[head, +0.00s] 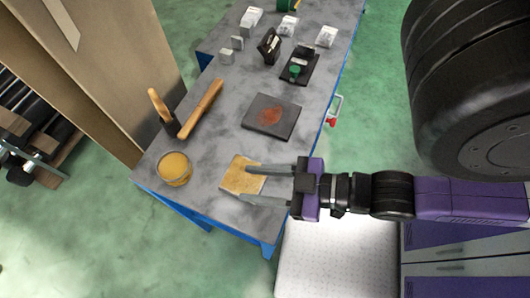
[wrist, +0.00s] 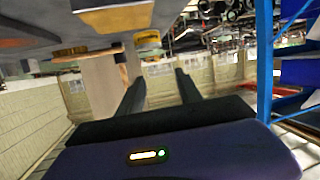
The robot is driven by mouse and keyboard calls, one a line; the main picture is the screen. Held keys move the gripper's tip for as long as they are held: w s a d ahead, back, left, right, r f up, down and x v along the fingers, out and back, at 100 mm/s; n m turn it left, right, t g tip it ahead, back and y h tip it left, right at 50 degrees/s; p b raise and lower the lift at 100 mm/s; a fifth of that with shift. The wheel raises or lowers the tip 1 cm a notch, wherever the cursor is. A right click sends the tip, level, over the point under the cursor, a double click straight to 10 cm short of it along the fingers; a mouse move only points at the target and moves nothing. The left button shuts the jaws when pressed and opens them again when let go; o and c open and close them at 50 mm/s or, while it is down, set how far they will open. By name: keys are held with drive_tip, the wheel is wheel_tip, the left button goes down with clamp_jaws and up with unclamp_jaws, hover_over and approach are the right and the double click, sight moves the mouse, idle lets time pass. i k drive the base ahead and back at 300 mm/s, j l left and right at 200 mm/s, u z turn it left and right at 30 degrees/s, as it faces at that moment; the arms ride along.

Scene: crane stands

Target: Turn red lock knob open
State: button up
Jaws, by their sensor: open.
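A small red part (head: 332,122), which may be the red lock knob, shows at the right side of the workbench beside a pale bracket. It is too small to make out its shape or how it is turned. My gripper (head: 245,184) is open and empty. Its two fingers reach left over the near end of the bench, beside a tan square block (head: 243,173). The red part is farther up and to the right, well apart from the fingers. In the wrist view my gripper (wrist: 158,92) also shows spread fingers with nothing between them. I see no red knob in that view.
The grey workbench (head: 217,137) holds a jar of yellow stuff (head: 173,168), a hammer (head: 163,112), a wooden handle (head: 202,108), a dark square plate (head: 271,116) with a rusty patch, and a black device with a green knob (head: 294,70). Open green floor lies right of the bench.

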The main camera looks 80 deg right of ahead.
sight(332, 121)
drive_tip(key=k+z, duration=0.45)
drive_tip(key=k, duration=0.15)
drive_tip(key=k+l+z, duration=0.15)
drive_tip(key=k+z, duration=0.3)
drive_tip(key=k, duration=0.2)
